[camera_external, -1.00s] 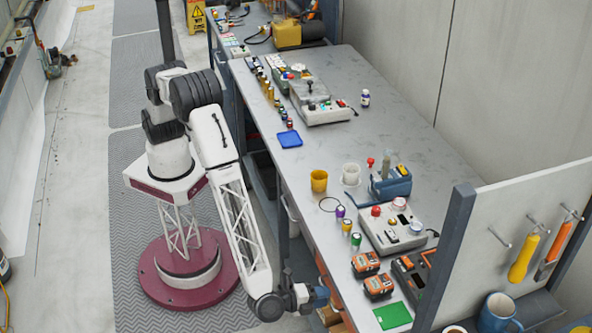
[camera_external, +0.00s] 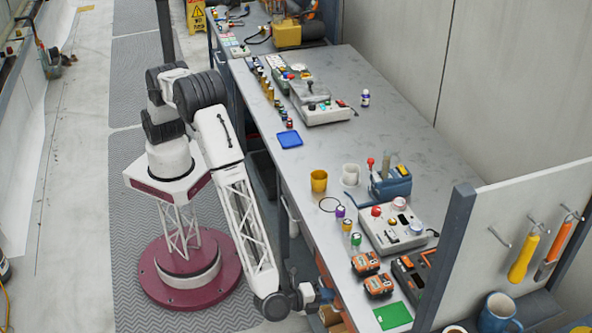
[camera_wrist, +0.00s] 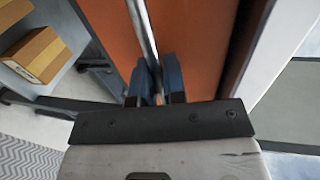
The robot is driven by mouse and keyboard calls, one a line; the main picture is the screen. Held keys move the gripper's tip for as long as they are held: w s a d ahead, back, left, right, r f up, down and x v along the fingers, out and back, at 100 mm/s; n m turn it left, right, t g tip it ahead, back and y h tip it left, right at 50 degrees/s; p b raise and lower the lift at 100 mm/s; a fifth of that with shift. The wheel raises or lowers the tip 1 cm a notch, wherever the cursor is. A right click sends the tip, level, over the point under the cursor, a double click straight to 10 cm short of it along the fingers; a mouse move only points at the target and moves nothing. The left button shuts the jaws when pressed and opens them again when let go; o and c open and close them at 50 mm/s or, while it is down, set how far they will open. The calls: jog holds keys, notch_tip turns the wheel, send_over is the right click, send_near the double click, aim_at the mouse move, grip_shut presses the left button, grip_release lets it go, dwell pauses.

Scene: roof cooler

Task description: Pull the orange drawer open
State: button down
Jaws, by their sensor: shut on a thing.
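The orange drawer (camera_wrist: 200,45) fills the upper middle of the wrist view. A long metal bar handle (camera_wrist: 147,35) runs along its front. My gripper (camera_wrist: 157,78) has its two blue fingers on either side of the bar, shut on the handle. In the external view my gripper (camera_external: 325,296) is low at the near side of the workbench, below the tabletop's edge. How far the drawer is open cannot be told.
The grey workbench (camera_external: 340,130) stands right of my arm, with orange batteries (camera_external: 366,263), a control box (camera_external: 392,230) and a green pad (camera_external: 393,316) on top. Cardboard boxes (camera_wrist: 38,52) sit on a shelf at left in the wrist view. The matted floor beside the bench is clear.

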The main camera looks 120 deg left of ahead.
jog(key=shift+d, duration=0.1)
jog(key=f+v, duration=0.3)
jog(key=v, duration=1.1)
jog(key=s+d+f+v, duration=0.1)
jog(key=f+v, duration=0.2)
jog(key=v, duration=1.1)
jog(key=shift+s, duration=0.1)
jog(key=c, duration=1.2)
grip_release()
jog(key=shift+v, duration=4)
jog(key=shift+a+r, duration=0.1)
